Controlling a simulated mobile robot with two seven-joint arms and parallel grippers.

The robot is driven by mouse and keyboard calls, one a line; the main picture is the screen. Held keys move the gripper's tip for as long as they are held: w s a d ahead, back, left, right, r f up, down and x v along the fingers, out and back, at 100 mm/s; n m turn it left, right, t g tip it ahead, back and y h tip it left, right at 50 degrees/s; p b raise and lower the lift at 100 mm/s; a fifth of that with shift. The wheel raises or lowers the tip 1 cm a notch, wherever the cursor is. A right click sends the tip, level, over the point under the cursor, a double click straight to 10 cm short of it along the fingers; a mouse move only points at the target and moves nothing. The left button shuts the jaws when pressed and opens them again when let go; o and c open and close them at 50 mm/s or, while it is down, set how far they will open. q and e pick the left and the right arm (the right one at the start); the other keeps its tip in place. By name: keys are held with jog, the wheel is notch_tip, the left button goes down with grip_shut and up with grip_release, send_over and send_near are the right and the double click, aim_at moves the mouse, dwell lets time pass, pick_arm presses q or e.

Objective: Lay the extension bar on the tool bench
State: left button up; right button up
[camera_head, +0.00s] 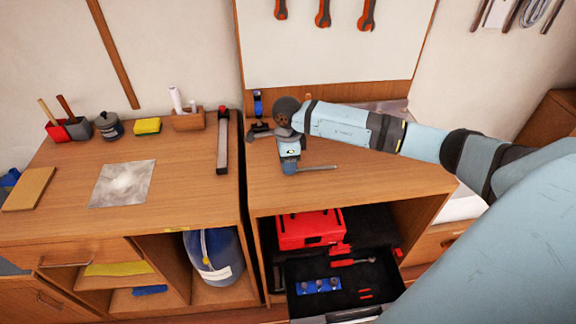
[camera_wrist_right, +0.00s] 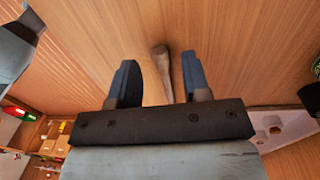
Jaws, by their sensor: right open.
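The extension bar (camera_head: 318,168), a thin grey rod, lies on the wooden top of the tool bench (camera_head: 370,185), pointing right from my right gripper. My right gripper (camera_head: 289,170) is low over the bench top at the bar's left end. In the right wrist view the bar (camera_wrist_right: 162,56) shows between the two parted blue fingers of the gripper (camera_wrist_right: 157,66), with a gap on each side. The gripper is open. Part of the bar is hidden behind the gripper's dark base. My left gripper is not in view.
A blue-topped item (camera_head: 258,105) stands behind my gripper. The bench's front right is clear.

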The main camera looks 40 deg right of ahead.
notch_tip(320, 180, up, 10)
jog(key=b, duration=0.1)
jog(key=s+a+f+y, duration=0.1)
jog(key=a+y, duration=0.1)
jog(key=a, duration=0.2)
jog(key=s+a+f+y, duration=0.1)
jog(key=a+f+y, duration=0.1)
jog(key=a, duration=0.2)
jog(key=s+a+f+y, duration=0.1)
jog(key=a+f, duration=0.1)
jog(key=a, duration=0.2)
jog(key=shift+s+g+y, duration=0.3)
jog(key=shift+g+y, duration=0.1)
jog(key=s+a+r+m+t+y, duration=0.1)
jog(key=s+a+m+t+y, duration=0.2)
jog(key=a+m+y, duration=0.35)
jog(key=s+a+r+m+t+y, duration=0.1)
jog(key=s+a+m+t+y, duration=0.2)
jog(key=a+m+y, duration=0.4)
jog(key=s+d+f+m+t+h, duration=0.3)
jog(key=s+f+m+h, duration=0.4)
jog(key=m, duration=0.9)
jog(key=s+d+f+m+t+h, duration=0.3)
jog(key=s+f+m+h, duration=0.5)
jog(key=f+m, duration=0.6)
jog(key=shift+d+m+h, duration=0.55)
jog(key=shift+m+h, duration=0.1)
jog(key=shift+m, duration=0.2)
